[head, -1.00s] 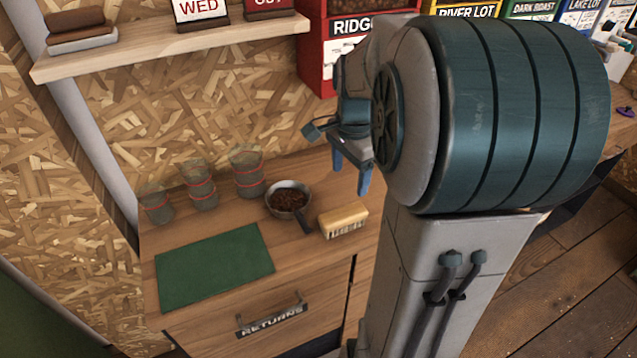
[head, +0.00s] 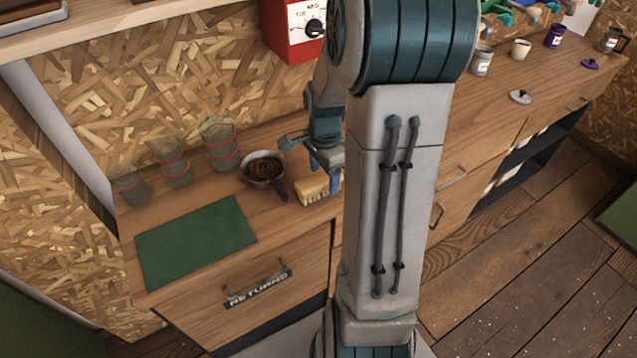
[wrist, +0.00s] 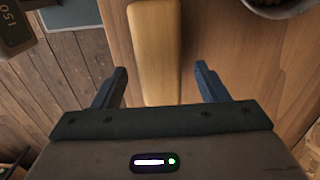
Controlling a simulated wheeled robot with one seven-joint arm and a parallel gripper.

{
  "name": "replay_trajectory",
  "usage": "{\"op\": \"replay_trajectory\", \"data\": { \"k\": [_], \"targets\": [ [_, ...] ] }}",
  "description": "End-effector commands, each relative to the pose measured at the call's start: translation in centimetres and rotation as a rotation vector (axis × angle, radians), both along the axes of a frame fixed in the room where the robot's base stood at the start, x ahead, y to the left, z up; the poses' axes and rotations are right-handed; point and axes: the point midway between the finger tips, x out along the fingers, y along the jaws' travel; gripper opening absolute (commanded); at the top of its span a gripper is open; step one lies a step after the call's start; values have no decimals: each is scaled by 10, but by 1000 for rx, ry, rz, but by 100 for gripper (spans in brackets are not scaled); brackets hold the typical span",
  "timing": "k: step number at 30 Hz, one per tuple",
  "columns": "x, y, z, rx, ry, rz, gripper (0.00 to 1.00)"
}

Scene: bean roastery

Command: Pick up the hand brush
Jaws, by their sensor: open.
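The hand brush (head: 312,190) lies on the wooden counter, to the right of a metal pan; it has a pale wooden back and bristles along its side. Part of it is hidden behind my gripper in the head view. In the wrist view the brush's wooden back (wrist: 155,50) runs lengthwise up the picture, its near end between the fingers. My gripper (head: 325,178) is pointed down at the brush; in the wrist view its two blue fingers (wrist: 158,88) are apart, one on each side of the brush, with gaps visible. It holds nothing.
A metal pan of dark beans (head: 263,170) stands left of the brush, its handle reaching towards it. A green mat (head: 195,240) lies to the left. The counter front edge is close to the brush.

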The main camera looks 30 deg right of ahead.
Motion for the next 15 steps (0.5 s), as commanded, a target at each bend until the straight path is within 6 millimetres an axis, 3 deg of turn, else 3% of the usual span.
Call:
{"op": "replay_trajectory", "data": {
  "k": [6, 13, 15],
  "targets": [
    [0, -1, -20, 0, 1, 0, 67],
    [0, -1, -21, -1, 0, -1, 67],
    [0, -1, -21, -1, 0, 0, 48]
  ]
}}
